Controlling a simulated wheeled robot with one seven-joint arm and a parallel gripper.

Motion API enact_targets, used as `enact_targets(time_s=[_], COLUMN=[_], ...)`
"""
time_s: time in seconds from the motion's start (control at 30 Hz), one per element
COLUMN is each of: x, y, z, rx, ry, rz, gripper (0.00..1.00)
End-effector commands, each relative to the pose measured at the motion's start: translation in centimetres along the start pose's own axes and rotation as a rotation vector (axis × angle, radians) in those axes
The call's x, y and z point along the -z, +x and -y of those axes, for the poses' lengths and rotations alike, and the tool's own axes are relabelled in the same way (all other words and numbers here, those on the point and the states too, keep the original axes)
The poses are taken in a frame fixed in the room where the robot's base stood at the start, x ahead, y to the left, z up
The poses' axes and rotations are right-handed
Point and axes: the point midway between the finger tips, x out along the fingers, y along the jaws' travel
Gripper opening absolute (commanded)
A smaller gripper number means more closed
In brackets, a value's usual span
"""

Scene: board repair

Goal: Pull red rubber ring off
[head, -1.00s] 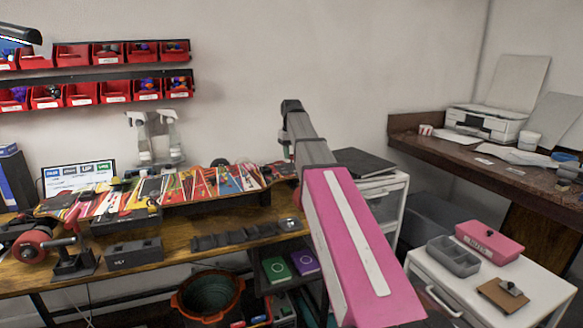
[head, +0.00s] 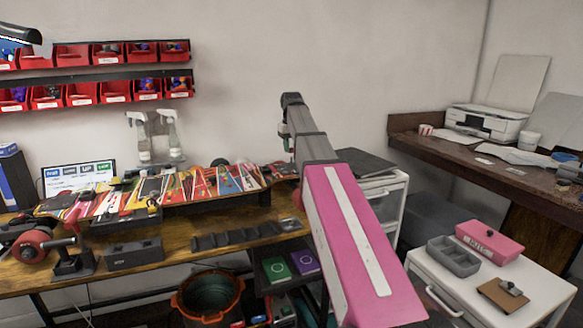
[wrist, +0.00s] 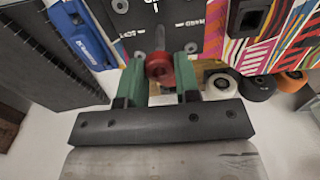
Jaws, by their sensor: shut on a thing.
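In the wrist view my gripper (wrist: 160,80) has two green fingers, closed on the red rubber ring (wrist: 160,67). The ring sits between the fingertips. A grey rod (wrist: 159,38) shows just beyond the ring, in front of a dark board (wrist: 185,15). I cannot tell whether the ring is still around the rod or only beside it. In the head view my arm hides the ring and most of the gripper.
A white cabinet (head: 500,300) stands right.

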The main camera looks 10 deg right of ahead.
Motion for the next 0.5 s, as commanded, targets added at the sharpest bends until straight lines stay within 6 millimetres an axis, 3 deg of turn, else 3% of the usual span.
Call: enact_targets(time_s=[0.5], x=[0.1], y=[-3.7], z=[0.0], rx=[0.0], ry=[0.0], rz=[-0.001], gripper=[0.13])
